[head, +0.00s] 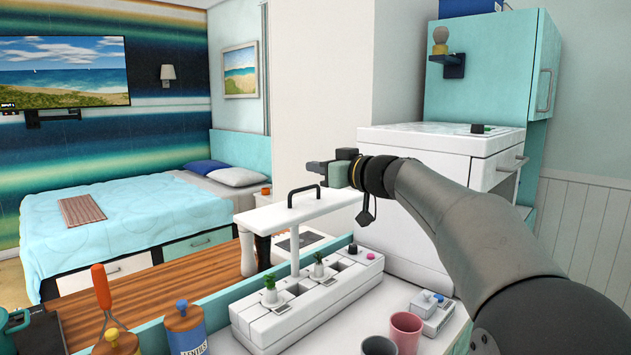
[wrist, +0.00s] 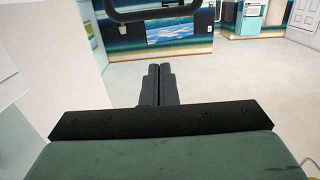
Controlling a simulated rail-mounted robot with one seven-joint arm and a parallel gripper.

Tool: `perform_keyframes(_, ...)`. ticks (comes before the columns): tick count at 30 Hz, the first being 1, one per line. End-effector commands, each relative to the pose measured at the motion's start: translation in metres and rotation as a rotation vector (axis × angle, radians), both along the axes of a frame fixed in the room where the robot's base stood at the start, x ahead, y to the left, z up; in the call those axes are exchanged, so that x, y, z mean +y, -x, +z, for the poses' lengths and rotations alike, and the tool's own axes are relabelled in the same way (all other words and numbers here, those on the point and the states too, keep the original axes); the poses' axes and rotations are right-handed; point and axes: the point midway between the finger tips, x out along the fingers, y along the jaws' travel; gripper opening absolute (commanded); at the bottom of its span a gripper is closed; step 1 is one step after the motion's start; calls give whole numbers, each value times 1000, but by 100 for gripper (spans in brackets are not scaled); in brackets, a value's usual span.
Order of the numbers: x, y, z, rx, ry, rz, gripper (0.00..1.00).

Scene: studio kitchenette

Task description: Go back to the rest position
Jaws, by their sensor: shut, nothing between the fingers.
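My gripper (head: 318,167) is in the middle of the head view, at the end of my arm, which reaches in from the right. It is in the air above the white planter unit on the counter, just above and right of the black handle (head: 303,190). In the wrist view my gripper (wrist: 160,68) has its two dark fingers side by side and touching, with nothing between them. A dark bar, probably the handle (wrist: 155,14), crosses the top of the wrist view beyond the fingertips.
The white planter unit (head: 300,318) holds small green plants. Pink cup (head: 405,328) and darker cup (head: 378,345) stand to its right. A labelled bottle (head: 185,330) and orange-handled tool (head: 101,287) are at lower left. A white appliance (head: 440,180) stands behind my arm; a bed (head: 130,225) lies beyond.

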Motion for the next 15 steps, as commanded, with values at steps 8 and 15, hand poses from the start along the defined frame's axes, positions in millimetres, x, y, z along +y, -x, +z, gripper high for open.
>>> perform_keyframes(8,-49,45,-2,0,2,-6,0)
perform_keyframes(15,-67,64,0,6,1,-3,0)
